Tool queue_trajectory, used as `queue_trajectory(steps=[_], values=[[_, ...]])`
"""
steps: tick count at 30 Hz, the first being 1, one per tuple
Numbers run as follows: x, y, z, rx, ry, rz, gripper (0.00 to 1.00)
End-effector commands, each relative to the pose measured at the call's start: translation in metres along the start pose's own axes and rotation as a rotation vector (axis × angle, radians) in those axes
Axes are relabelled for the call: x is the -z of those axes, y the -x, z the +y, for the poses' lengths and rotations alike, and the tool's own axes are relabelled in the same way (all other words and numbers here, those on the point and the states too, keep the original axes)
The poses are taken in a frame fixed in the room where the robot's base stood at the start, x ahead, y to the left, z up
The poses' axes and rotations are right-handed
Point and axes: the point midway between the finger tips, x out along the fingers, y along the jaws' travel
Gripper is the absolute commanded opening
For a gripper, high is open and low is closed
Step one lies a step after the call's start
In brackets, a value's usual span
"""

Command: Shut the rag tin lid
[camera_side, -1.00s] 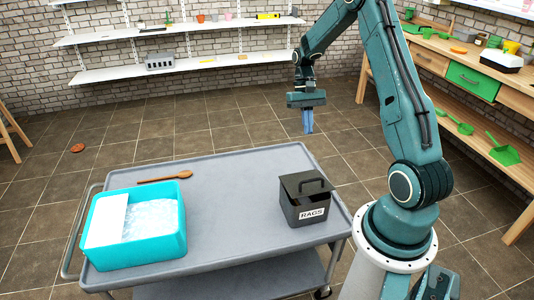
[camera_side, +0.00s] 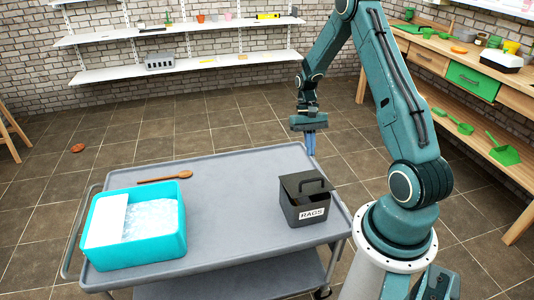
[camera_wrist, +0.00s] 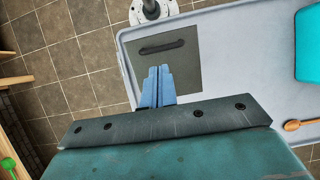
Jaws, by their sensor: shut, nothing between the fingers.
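The rag tin (camera_side: 304,215) is a dark grey box with a white RAGS label, standing at the right end of the cart top. Its lid (camera_side: 291,182), with a bar handle, looks tilted, with a dark gap under it above the label. The lid (camera_wrist: 185,68) shows from above in the wrist view as a grey square. My gripper (camera_side: 310,153) is shut and empty, fingers pointing down, above and behind the tin and apart from it in the side view. In the wrist view the blue fingers (camera_wrist: 158,70) overlap the lid's near edge; contact is not visible there.
The grey cart top (camera_side: 235,205) is clear in the middle. A turquoise bin (camera_side: 150,252) with white contents stands at its left, and a wooden spoon (camera_side: 165,179) lies behind the bin. A workbench (camera_side: 460,115) with green items stands at the right.

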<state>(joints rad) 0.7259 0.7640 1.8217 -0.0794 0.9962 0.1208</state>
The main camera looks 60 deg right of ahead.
Motion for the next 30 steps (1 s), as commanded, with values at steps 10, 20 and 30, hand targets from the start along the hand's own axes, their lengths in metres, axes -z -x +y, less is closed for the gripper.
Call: queue_trajectory(steps=[10, 20, 30], values=[[-0.001, -0.052, 0.0, 0.0, 0.001, -0.003, 0.0], [0.0, -0.075, 0.0, 0.0, 0.001, 0.0, 0.0], [0.0, -0.076, 0.0, 0.0, 0.001, 0.001, 0.0]])
